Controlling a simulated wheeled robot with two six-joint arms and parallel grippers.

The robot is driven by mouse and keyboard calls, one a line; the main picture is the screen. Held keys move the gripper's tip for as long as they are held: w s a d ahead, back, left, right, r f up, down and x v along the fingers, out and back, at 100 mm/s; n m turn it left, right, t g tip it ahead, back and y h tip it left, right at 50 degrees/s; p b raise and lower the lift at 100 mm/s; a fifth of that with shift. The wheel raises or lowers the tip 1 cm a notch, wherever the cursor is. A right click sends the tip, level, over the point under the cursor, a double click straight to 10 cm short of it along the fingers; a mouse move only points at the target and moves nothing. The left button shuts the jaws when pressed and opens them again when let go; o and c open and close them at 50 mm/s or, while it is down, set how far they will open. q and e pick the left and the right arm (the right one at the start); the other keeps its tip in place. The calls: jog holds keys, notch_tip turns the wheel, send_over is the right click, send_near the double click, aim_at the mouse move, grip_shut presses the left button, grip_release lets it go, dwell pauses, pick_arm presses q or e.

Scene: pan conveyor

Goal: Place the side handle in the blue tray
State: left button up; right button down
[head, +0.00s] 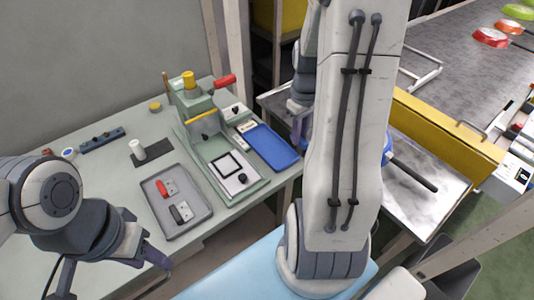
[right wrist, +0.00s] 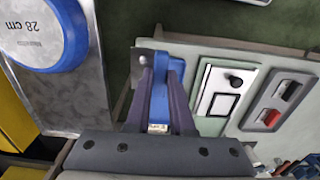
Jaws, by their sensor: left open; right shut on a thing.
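The side handle (right wrist: 158,105) is blue, with a grey metal plate with a hole at its far end. My right gripper (right wrist: 163,92) is shut on it in the right wrist view. In the head view my right arm hides the handle and most of that gripper. The blue tray (head: 270,146) lies on the bench to the right of the green press. In the right wrist view the tray (right wrist: 179,66) shows partly behind the fingers and handle; the gap between them is unclear. My left gripper (head: 157,262) is open and empty at the lower left, apart from everything.
A grey tray (head: 150,203) holds a red and a dark handle. The green press (head: 193,110) stands between the two trays. A blue pan (right wrist: 48,38) lies on a metal plate across a gap. A yellow conveyor rail (head: 445,135) runs behind.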

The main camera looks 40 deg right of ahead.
jog(key=d, duration=0.1)
jog(key=s+d, duration=0.1)
jog(key=shift+s+d+f, duration=0.1)
jog(key=shift+d+f, duration=0.2)
jog(key=shift+f, duration=0.05)
jog(key=p, duration=0.1)
send_over(272, 156)
notch_tip(272, 156, down, 7)
jog(key=shift+r, duration=0.15)
notch_tip(272, 156, down, 4)
jog(key=shift+r+p, duration=0.1)
jog(key=shift+p, duration=0.3)
jog(key=shift+f, duration=0.2)
jog(key=shift+f, duration=0.15)
jog(key=c, duration=1.1)
grip_release()
